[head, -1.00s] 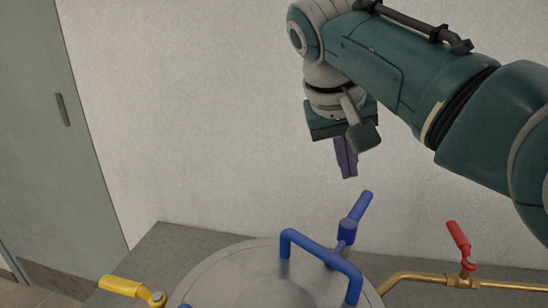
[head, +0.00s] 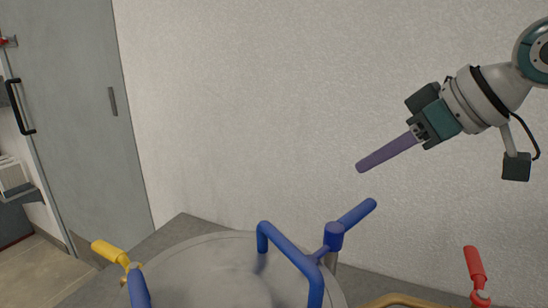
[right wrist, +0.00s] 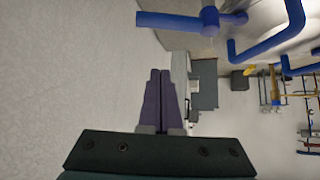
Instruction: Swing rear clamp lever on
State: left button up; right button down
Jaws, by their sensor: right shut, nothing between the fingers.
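The rear clamp lever is a blue handle (head: 357,212) on a blue pivot at the back right of the round metal lid (head: 190,258). Its grip points up and to the right, away from the lid. In the right wrist view the blue lever (right wrist: 170,20) is at the top, ahead of the fingertips and apart from them. My right gripper (head: 362,166) is above the lever's grip, its purple fingers shut and empty, pointing down and left. Its fingers also show in the right wrist view (right wrist: 160,73). My left gripper is not in view.
A blue bar handle (head: 290,249) arches over the lid. A yellow-handled valve (head: 110,252) is at the left, a red one (head: 475,265) at the right on brass pipe. A plain wall (head: 230,110) stands behind.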

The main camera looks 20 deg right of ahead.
aim_at(357, 207)
jog(key=x, duration=0.8)
jog(key=shift+s+d+f+p, duration=0.15)
jog(key=shift+s+d+f, duration=0.05)
jog(key=shift+s, duration=0.45)
jog(key=shift+s+d+f+p, duration=0.1)
jog(key=shift+s+d+f, duration=0.1)
jog(key=shift+s, duration=0.45)
jog(key=shift+s+d+f+p, duration=0.15)
jog(key=shift+s+d+f, duration=0.1)
jog(key=shift+s, duration=0.4)
